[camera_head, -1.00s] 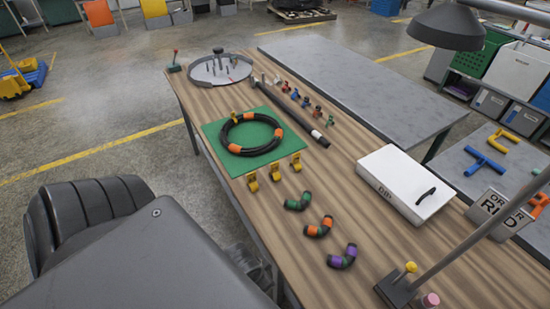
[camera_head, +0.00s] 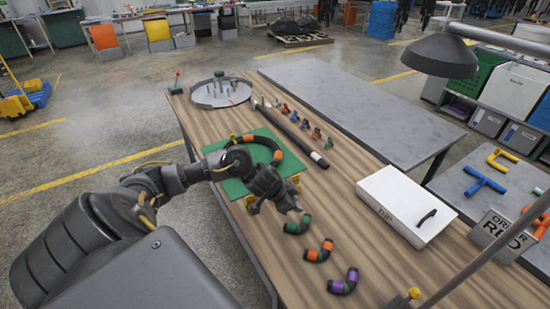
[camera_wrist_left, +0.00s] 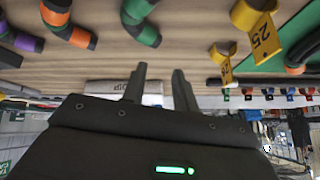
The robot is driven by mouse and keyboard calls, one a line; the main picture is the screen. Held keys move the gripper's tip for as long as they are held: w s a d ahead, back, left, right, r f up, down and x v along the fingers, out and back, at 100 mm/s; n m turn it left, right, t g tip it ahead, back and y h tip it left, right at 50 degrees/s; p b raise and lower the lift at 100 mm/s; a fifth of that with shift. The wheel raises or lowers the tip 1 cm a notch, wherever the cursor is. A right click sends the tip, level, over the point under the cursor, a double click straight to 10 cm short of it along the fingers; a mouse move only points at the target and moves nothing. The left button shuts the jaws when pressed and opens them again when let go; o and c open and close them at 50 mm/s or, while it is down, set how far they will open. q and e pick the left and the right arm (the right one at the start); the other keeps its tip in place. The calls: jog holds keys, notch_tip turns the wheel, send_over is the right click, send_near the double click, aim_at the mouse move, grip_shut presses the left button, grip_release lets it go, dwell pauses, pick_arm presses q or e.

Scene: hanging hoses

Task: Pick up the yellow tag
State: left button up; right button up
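Several yellow tags stand by the front edge of the green mat (camera_head: 215,158). In the head view one yellow tag (camera_head: 250,201) shows left of my left gripper (camera_head: 291,206), and another yellow tag (camera_head: 296,182) is partly behind it. In the left wrist view a yellow tag (camera_wrist_left: 263,38) marked 25 is at upper right, with a second yellow tag (camera_wrist_left: 225,66) nearby. The gripper's two fingers (camera_wrist_left: 160,88) are apart with nothing between them. It is above the table, apart from the tags. My right gripper is out of view.
A black hose ring (camera_head: 272,143) with orange bands lies on the mat, partly hidden by my arm. Short hose pieces, green (camera_head: 298,225), orange (camera_head: 318,252) and purple (camera_head: 343,282), lie in front. A white box (camera_head: 405,205) is at right, a lamp (camera_head: 443,55) above.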

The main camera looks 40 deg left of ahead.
pick_arm(q)
jog(key=s+a+r+n+g+y, duration=0.1)
jog(key=a+r+n, duration=0.15)
jog(key=a, duration=0.45)
jog(key=s+a+r+n+g, duration=0.1)
jog(key=a+r, duration=0.3)
jog(key=a, duration=0.2)
jog(key=shift+g, duration=0.3)
jog(key=shift+w+p+x, duration=0.15)
jog(key=shift+p+x, duration=0.1)
jog(key=shift+x, duration=1.7)
jog(key=shift+w+p+x, duration=0.2)
jog(key=shift+x, duration=1.75)
jog(key=shift+w+p+x, duration=0.15)
jog(key=shift+p+x, duration=0.1)
jog(key=shift+x, duration=1.7)
jog(key=shift+a+r, duration=0.15)
grip_shut()
